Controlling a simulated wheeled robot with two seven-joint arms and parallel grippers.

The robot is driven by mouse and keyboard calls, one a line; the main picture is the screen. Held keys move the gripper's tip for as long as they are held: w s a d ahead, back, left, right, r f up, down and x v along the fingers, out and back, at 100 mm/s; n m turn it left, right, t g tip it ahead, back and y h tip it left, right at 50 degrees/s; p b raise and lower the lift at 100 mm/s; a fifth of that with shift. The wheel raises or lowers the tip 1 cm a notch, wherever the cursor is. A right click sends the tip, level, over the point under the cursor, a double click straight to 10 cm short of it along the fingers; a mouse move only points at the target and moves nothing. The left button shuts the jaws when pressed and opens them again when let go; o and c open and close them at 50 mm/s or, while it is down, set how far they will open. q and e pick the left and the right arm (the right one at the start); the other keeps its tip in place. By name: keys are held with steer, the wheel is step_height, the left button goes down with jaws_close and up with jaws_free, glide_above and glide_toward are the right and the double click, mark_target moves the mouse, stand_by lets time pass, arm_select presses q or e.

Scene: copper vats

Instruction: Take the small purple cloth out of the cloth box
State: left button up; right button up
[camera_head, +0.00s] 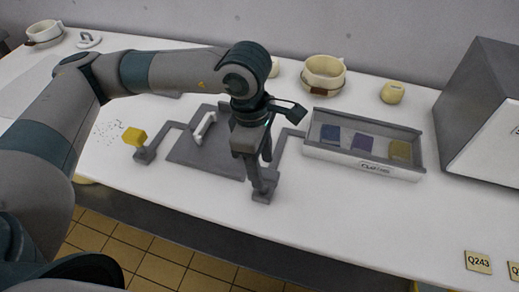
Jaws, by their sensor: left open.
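The cloth box (325,155) is a shallow grey open tray with a label on its front wall, right of the middle of the white counter. The small purple cloth (362,143) lies flat in its middle, between a blue cloth (330,133) on the left and a tan cloth (400,150) on the right. My left gripper (262,168) points down to the left of the box, over the right edge of a grey plate. It is open, appears empty, and is apart from the cloths. My right gripper is not in view.
The grey plate (185,150) has a white handle (205,126) and side brackets. A yellow block (134,136) sits by its left bracket. A cream pot (323,73) and small yellow jar (392,92) stand behind the box. A large grey housing (480,110) stands to the right.

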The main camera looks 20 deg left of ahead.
arm_select(q)
steer(key=shift+d+f, duration=0.15)
steer(key=shift+f, duration=0.9)
steer(key=shift+c, duration=0.2)
steer(key=c, duration=1.1)
